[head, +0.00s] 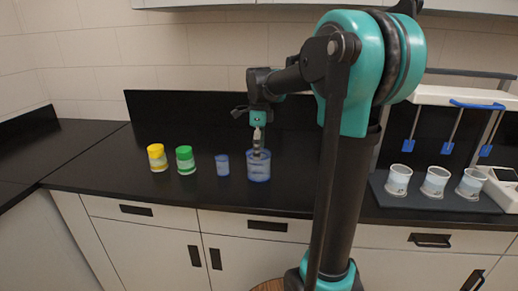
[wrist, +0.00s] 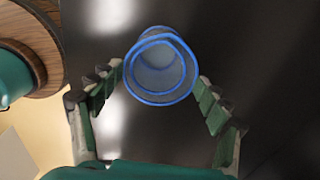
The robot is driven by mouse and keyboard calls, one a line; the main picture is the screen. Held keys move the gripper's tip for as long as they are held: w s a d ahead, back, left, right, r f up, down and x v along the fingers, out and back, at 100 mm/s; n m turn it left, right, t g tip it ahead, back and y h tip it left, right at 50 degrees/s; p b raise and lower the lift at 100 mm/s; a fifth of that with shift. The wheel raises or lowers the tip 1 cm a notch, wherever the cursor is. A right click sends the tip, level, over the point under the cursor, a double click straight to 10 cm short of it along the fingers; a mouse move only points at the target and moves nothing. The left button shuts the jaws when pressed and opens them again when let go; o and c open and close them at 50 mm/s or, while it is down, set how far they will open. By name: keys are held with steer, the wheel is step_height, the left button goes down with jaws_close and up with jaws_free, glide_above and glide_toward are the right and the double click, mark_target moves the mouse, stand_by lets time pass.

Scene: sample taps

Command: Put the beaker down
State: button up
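The beaker (head: 258,168) is a translucent blue cup, upright at the middle of the black counter in the head view. In the wrist view the beaker (wrist: 160,68) shows from above with a bright blue rim. My gripper (head: 257,148) points down at the beaker's top. In the wrist view my gripper's fingertips (wrist: 161,80) lie close against the left and right sides of the beaker and seem to touch it. The beaker's base looks at or very near the counter; a gap beneath it cannot be made out.
A smaller blue cup (head: 222,166), a green-lidded jar (head: 185,160) and a yellow-lidded jar (head: 157,158) stand left of the beaker. Three white cups (head: 435,182) stand on a dark mat at right, below hanging blue paddles (head: 447,148). The counter (head: 110,160) is clear at far left.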

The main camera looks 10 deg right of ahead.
steer(key=shift+r, duration=0.1)
step_height(320, 180, up, 13)
stand_by(0.7)
